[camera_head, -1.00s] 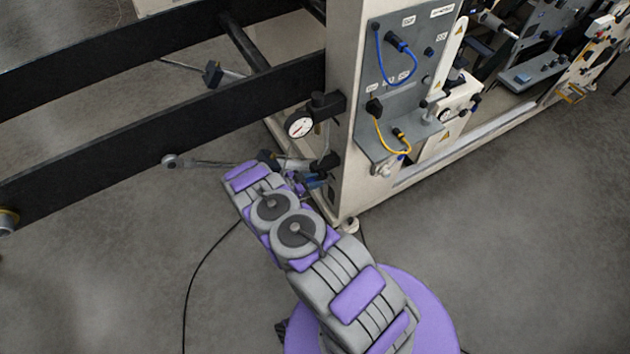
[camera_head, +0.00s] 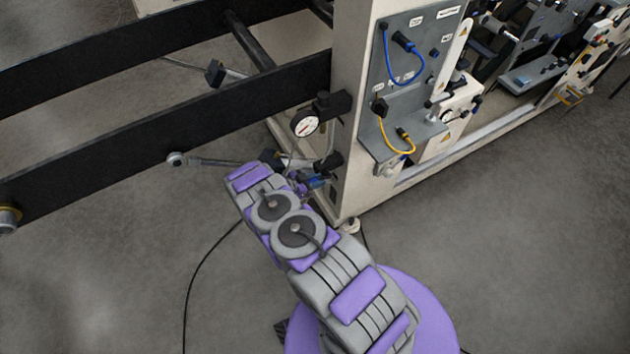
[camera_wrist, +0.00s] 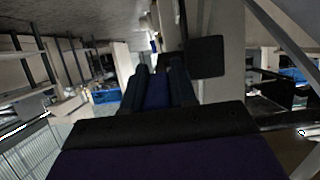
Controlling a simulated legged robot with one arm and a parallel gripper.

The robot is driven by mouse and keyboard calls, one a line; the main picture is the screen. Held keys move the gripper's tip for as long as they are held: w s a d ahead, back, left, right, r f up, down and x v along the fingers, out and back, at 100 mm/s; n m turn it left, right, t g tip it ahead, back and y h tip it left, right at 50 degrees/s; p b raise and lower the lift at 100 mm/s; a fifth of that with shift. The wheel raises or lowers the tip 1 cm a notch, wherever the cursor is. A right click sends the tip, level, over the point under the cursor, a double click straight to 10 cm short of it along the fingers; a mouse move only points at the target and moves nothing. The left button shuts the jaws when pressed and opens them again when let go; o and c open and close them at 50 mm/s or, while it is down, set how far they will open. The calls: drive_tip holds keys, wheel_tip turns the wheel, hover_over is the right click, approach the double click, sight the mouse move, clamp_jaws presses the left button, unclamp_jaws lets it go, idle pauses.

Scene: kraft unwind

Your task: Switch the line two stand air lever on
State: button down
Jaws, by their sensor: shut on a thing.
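The blue air lever (camera_head: 318,181) sits low on the near side of the cream machine stand, under the pressure gauge (camera_head: 306,123). My gripper (camera_head: 306,184) is at this lever, partly hidden behind my own arm in the head view. In the wrist view, the two dark fingers of my gripper (camera_wrist: 160,78) point ahead with a blue piece (camera_wrist: 157,92) between them. The gripper is shut on that piece, which looks like the lever's handle. The lever's exact angle is hard to tell.
The stand (camera_head: 349,150) rises just right of the gripper. A grey panel (camera_head: 403,72) with blue and yellow cables is on its face. A long black beam (camera_head: 170,135) crosses at left above a thin metal rod (camera_head: 215,162). Open floor lies at lower right.

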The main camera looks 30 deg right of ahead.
sight(317, 178)
drive_tip(key=shift+a+r+y, duration=0.1)
drive_tip(key=shift+a+y, duration=0.2)
drive_tip(key=shift+w+r+y+b, duration=0.15)
drive_tip(key=shift+r+y+b, duration=0.5)
drive_tip(key=shift+y, duration=0.55)
drive_tip(key=shift+d+r+y, duration=0.3)
drive_tip(key=shift+r+y, duration=0.1)
drive_tip(key=shift+y, duration=0.35)
drive_tip(key=shift+d+r+y, duration=0.3)
drive_tip(key=shift+r+y, duration=0.1)
drive_tip(key=shift+y, duration=0.35)
drive_tip(key=shift+w+d, duration=0.1)
drive_tip(key=c, duration=1.3)
unclamp_jaws()
drive_tip(key=p+v, duration=0.3)
drive_tip(key=v, duration=1.4)
drive_tip(key=shift+r, duration=0.2)
drive_tip(key=shift+o, duration=0.2)
